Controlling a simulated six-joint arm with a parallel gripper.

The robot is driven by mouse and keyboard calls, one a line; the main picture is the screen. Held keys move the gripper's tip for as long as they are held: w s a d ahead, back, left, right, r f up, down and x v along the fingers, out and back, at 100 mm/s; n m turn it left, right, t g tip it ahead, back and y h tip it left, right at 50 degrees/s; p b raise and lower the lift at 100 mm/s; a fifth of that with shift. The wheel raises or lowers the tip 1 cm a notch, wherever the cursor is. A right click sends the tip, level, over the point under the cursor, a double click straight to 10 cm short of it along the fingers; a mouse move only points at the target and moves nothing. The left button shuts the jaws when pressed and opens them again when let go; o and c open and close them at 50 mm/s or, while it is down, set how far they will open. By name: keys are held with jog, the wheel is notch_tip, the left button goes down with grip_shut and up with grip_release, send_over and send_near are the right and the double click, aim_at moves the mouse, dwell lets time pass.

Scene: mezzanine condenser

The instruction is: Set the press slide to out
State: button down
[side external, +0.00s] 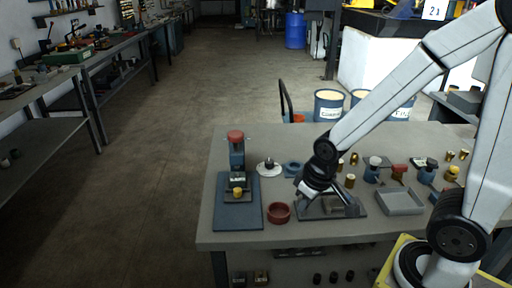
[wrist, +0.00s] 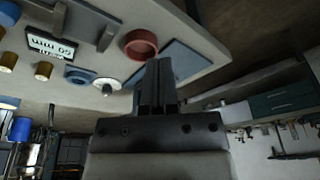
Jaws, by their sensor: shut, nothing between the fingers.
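The press (side external: 237,155) stands upright on a blue-grey base plate (side external: 236,218) at the left of the table, with a red knob on top. A yellow knob (side external: 238,191) shows low at its front; I cannot tell for certain which part is the slide or where it is set. My gripper (side external: 303,192) is right of the press, apart from it, near a grey fixture. In the wrist view my gripper (wrist: 159,66) is shut and empty. A blue-grey plate (wrist: 192,68), seemingly the press base, lies partly behind the fingers; the press body is not clear there.
A red bowl (side external: 278,212) sits between the press and the grey fixture (side external: 335,206). A white dial-like disc (side external: 268,167) and a blue ring (side external: 291,169) lie behind it. A grey tray (side external: 400,201) and several small parts fill the right side.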

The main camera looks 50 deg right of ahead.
dwell(0.4)
jog(key=c, duration=0.8)
grip_release()
jog(key=shift+w, duration=0.1)
jog(key=shift+o, duration=0.7)
jog(key=shift+w, duration=0.25)
jog(key=n+t, duration=0.2)
send_near(238, 189)
jog(key=shift+w+d+f+y, duration=0.15)
jog(key=shift+f+y, duration=0.05)
jog(key=shift+f, duration=0.15)
jog(key=shift+w+d+f+y, duration=0.1)
jog(key=shift+w+f+y, duration=0.1)
jog(key=shift+f, duration=0.1)
jog(key=shift+x, duration=3.85)
jog(key=shift+s, duration=0.1)
grip_shut()
